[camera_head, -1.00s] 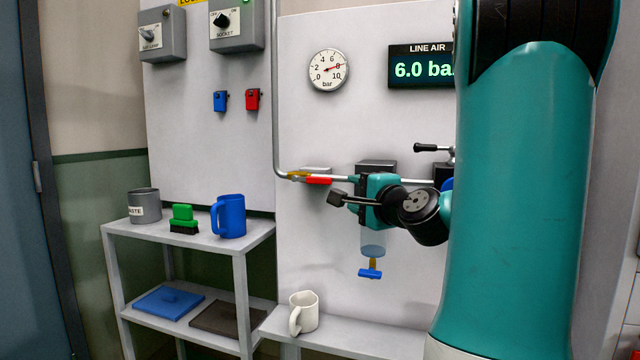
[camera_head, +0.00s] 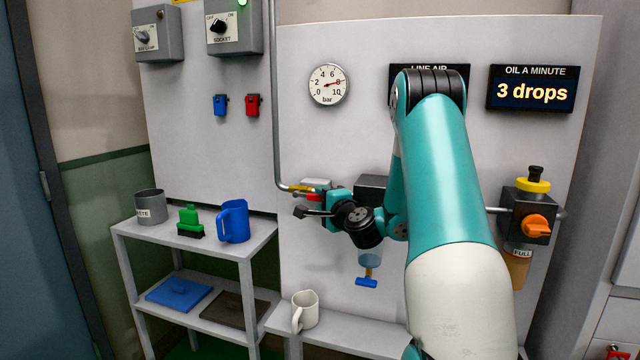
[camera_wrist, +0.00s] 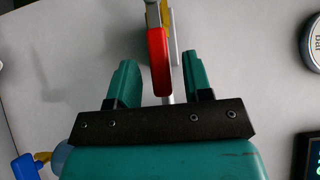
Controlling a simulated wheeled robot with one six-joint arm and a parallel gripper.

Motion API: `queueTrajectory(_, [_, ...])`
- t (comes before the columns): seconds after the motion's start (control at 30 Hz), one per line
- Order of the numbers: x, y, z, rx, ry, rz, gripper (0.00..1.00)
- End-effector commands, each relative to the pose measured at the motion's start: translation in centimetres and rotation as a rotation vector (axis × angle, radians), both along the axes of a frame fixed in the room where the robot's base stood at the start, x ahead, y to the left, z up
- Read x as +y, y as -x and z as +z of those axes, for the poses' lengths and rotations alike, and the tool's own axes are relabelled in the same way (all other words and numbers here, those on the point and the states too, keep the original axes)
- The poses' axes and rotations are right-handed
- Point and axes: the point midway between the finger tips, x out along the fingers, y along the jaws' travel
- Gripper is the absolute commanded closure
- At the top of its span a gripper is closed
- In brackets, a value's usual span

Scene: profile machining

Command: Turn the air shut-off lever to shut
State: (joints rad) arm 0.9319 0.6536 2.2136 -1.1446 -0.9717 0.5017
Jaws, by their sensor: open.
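The air shut-off lever (camera_head: 314,197) is red, on the grey wall panel by the yellow fitting (camera_head: 300,188) at the bend of the pipe. It lies roughly along the horizontal pipe run. In the wrist view the red lever (camera_wrist: 158,60) stands between my two teal fingers, with a visible gap on each side. My gripper (camera_wrist: 160,66) is open around it. In the head view my gripper (camera_head: 324,200) is at the lever and hides part of it and of the pipe.
A round pressure gauge (camera_head: 328,85) hangs above. A lubricator with an orange knob (camera_head: 537,226) is farther right. A shelf with a blue mug (camera_head: 233,221) stands lower left.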

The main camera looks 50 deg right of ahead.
Motion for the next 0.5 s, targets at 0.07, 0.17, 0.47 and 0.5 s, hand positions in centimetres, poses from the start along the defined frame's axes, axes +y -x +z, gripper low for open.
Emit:
queueTrajectory(0.07, [-0.3, -0.8, 0.4, -0.001, -0.002, 0.001, 0.54])
queueTrajectory(0.17, [-0.5, -1.4, 0.2, 0.0, -0.001, 0.001, 0.54])
queueTrajectory(0.47, [-0.7, -1.8, -0.1, -0.001, 0.0, 0.0, 0.54])
queueTrajectory(0.5, [-0.7, -1.8, -0.1, -0.001, 0.0, 0.0, 0.54])
